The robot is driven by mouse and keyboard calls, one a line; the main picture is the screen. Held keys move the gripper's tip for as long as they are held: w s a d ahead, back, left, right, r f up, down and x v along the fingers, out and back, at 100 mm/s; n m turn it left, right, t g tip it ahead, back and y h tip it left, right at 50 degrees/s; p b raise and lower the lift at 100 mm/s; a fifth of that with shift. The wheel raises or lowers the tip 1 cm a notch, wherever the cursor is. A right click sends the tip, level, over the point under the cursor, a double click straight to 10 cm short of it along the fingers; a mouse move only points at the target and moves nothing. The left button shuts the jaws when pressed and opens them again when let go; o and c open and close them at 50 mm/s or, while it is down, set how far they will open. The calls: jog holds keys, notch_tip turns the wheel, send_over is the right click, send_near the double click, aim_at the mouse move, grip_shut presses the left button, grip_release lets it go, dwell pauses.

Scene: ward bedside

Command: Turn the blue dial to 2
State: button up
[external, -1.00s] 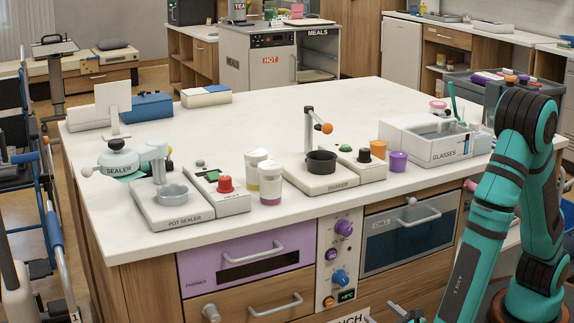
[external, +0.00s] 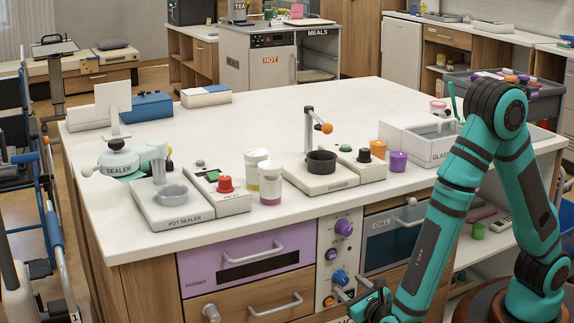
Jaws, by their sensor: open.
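The blue dial (external: 340,277) is on the narrow white control panel on the front of the bench, below a purple dial (external: 342,227) and a small purple button (external: 331,254). My gripper (external: 346,295) is just below and in front of the blue dial, reaching in from the lower right. Its jaws are open, with the two fingers pointing toward the panel. They cover the display and part of the panel's lower end. I cannot tell whether a finger touches the dial. The dial's markings are too small to read.
A purple drawer (external: 247,262) with a handle is left of the panel, and a wooden drawer (external: 270,308) lies below it. The chill compartment (external: 392,243) is right of the panel, with its handle (external: 416,216) sticking out, partly behind my arm. The benchtop (external: 250,125) carries sealer and shaker devices.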

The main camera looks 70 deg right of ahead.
jog(key=shift+x, duration=1.1)
jog(key=c, duration=1)
jog(key=m, duration=0.5)
jog(key=shift+m, duration=0.4)
jog(key=m, duration=0.5)
jog(key=shift+s+m, duration=0.1)
jog(key=shift+m, duration=0.3)
